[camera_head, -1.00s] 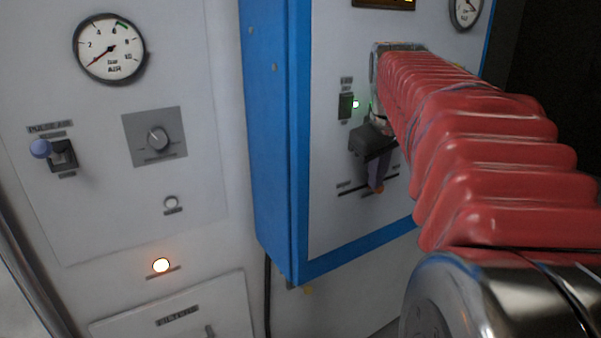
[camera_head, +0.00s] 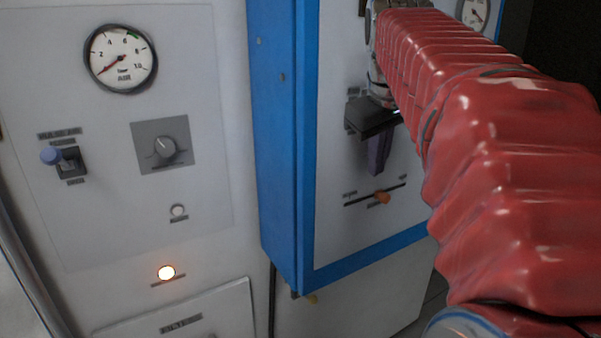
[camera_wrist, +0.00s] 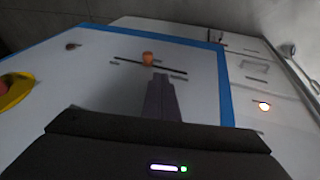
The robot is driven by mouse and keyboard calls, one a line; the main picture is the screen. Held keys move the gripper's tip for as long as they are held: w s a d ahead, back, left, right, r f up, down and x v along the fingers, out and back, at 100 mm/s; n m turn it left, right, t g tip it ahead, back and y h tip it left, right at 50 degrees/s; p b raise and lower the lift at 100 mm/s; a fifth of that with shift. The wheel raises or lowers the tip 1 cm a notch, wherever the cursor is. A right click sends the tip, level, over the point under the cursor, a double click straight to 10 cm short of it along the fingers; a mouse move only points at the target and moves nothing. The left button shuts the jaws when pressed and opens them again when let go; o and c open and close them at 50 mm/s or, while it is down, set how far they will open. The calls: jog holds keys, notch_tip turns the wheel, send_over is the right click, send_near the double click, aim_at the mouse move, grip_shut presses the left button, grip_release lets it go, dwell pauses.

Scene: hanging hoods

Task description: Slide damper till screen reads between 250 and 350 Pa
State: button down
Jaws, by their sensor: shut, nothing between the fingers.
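The damper's orange knob (camera_head: 382,197) sits on a slanted slot low on the blue-framed panel, a little right of the slot's middle. In the wrist view the knob (camera_wrist: 147,58) is just beyond my fingertips. My gripper (camera_head: 376,173) is shut and empty, its dark fingers pointing down above the knob. A small gap shows between fingertips and knob in the head view. In the wrist view the closed fingers (camera_wrist: 160,78) end just short of the slot. The pressure screen is not visible in either current view, so its reading cannot be told.
A blue-edged cabinet side (camera_head: 275,140) stands left of the slot. Further left is a grey panel with an air gauge (camera_head: 121,58), a dial (camera_head: 165,148), a lever switch (camera_head: 62,158) and a lit lamp (camera_head: 167,273). A yellow-and-red button (camera_wrist: 14,90) shows at the wrist view's left.

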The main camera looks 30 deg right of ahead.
jog(key=v, duration=0.5)
jog(key=shift+s+r, duration=0.1)
dwell(0.4)
jog(key=w+a+f+m+t, duration=0.1)
jog(key=a+f+m, duration=0.15)
jog(key=f, duration=0.45)
jog(key=w+a+f+m, duration=0.1)
jog(key=a+f, duration=0.3)
jog(key=f, duration=0.3)
jog(key=s+a+f+n+y, duration=0.1)
jog(key=s+a+f+n, duration=0.1)
jog(key=s+a+f, duration=0.3)
jog(key=s+a+f+n+t+y, duration=0.1)
jog(key=s+a+f+y, duration=0.1)
jog(key=s+a+f, duration=0.3)
jog(key=shift+a+f+n, duration=0.35)
jog(key=shift+a+f, duration=2)
jog(key=shift+a, duration=1.6)
